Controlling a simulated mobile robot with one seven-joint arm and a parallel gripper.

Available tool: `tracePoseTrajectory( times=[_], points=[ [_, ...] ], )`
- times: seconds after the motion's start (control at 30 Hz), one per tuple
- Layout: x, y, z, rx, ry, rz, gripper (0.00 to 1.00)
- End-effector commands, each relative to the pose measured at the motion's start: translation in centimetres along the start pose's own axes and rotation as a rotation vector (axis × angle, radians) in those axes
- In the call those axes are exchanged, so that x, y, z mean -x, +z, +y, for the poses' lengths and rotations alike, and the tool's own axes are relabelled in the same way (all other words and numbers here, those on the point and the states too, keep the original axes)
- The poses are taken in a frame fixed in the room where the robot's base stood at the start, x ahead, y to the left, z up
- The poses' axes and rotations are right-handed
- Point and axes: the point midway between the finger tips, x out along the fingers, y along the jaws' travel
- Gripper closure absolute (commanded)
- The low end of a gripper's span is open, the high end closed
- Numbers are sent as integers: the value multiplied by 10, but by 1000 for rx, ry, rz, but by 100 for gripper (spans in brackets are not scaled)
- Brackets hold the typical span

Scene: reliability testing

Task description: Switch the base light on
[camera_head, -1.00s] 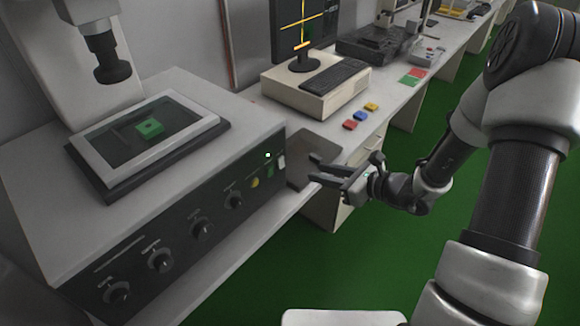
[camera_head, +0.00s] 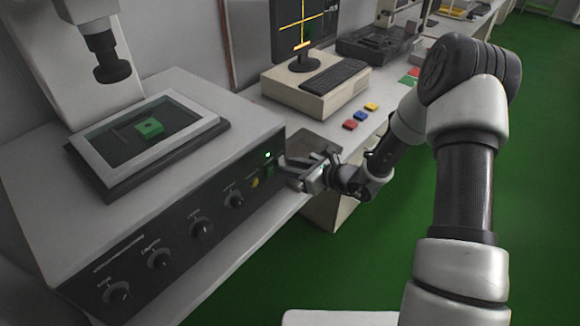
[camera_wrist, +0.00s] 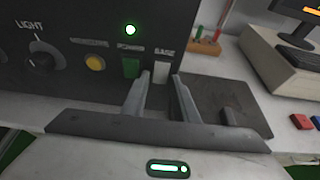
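The white BASE switch (camera_wrist: 162,72) is at the right end of the dark front panel (camera_wrist: 75,75) in the wrist view. My gripper (camera_wrist: 161,75) is open, with a fingertip on each side of the switch and a gap between them. I cannot tell whether the fingertips touch the panel. The green POWER switch (camera_wrist: 131,67) is just left of the left finger, and a green indicator (camera_wrist: 130,30) glows above it. In the head view my gripper (camera_head: 282,166) is at the panel's right end and hides the BASE switch.
A yellow button (camera_wrist: 95,62) and the LIGHT knob (camera_wrist: 40,62) are left of the switches. A dark flat plate (camera_wrist: 215,98) lies right of the fingers. A glass-topped frame with a green block (camera_head: 150,128) is on the machine. Coloured blocks (camera_head: 360,114) lie on the bench.

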Motion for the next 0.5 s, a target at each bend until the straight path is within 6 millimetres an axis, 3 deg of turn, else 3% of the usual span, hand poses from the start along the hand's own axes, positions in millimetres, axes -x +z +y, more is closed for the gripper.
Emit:
tracePoseTrajectory(
  times=[0.03,0.2,0.5],
  points=[
    [0,0,0,0,0,0,75],
    [0,0,0,0,0,0,100],
    [-4,-13,-1,-2,0,-90,100]
  ],
)
